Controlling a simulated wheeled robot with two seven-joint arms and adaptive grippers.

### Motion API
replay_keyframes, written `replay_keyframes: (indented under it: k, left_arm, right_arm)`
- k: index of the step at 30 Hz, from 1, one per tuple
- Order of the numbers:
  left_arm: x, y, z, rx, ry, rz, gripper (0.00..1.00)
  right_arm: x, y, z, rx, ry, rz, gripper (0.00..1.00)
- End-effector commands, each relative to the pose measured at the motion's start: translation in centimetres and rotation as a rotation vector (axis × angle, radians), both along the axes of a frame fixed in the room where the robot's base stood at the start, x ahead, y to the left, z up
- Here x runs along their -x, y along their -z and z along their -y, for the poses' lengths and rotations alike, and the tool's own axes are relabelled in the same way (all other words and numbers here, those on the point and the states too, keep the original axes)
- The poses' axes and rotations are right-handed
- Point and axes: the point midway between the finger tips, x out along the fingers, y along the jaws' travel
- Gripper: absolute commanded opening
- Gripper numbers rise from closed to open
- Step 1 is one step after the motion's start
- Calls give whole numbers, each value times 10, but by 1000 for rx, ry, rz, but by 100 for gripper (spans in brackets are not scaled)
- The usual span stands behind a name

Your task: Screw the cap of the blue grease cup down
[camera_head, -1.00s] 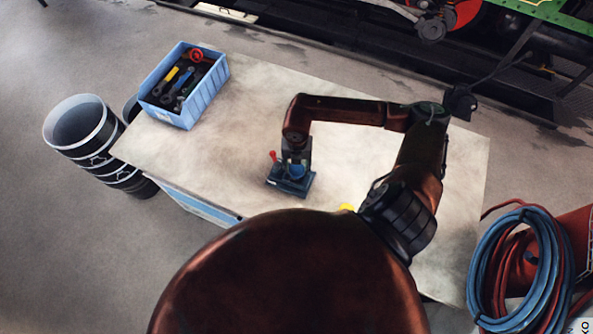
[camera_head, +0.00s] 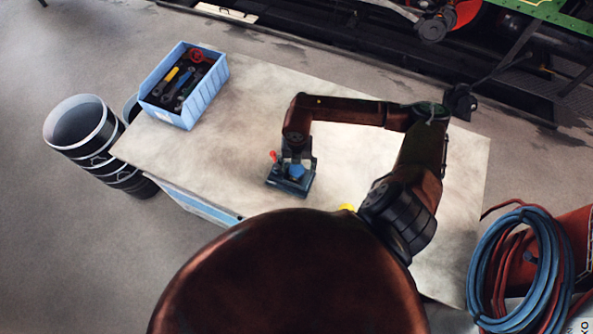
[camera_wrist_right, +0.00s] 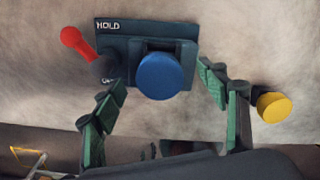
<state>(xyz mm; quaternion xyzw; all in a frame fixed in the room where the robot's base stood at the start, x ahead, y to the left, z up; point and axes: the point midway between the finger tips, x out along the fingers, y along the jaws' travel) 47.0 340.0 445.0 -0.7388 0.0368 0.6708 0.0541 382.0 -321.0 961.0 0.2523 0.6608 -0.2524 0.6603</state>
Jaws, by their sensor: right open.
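The blue cap (camera_wrist_right: 161,76) of the grease cup sits on a dark base plate (camera_wrist_right: 189,30) marked HOLD; in the head view the cap (camera_head: 296,171) shows just below my gripper. A lever with a red knob (camera_wrist_right: 70,37) stands at the left of the plate. My right gripper (camera_wrist_right: 165,88) is open, with one finger on each side of the blue cap and a gap visible to each. In the head view my right gripper (camera_head: 296,152) is over the base plate (camera_head: 291,186). The cap's thread is hidden. My left gripper is out of view.
A yellow cap (camera_wrist_right: 273,107) stands right of my gripper in the wrist view. A blue crate of tools (camera_head: 205,97) stands at the table's (camera_head: 250,100) far left. Black buckets (camera_head: 80,130) stand on the floor at the left, coiled hoses (camera_head: 520,270) at the right.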

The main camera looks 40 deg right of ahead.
Motion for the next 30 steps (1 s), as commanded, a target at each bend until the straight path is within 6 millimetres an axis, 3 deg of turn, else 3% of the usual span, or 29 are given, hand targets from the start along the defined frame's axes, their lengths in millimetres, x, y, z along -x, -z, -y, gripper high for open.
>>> replay_keyframes:
  k: [21,30]
  left_arm:
    - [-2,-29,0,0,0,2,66]
    - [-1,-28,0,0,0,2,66]
  right_arm:
    - [0,-47,0,1,0,1,67]
    - [0,-48,0,0,0,0,65]
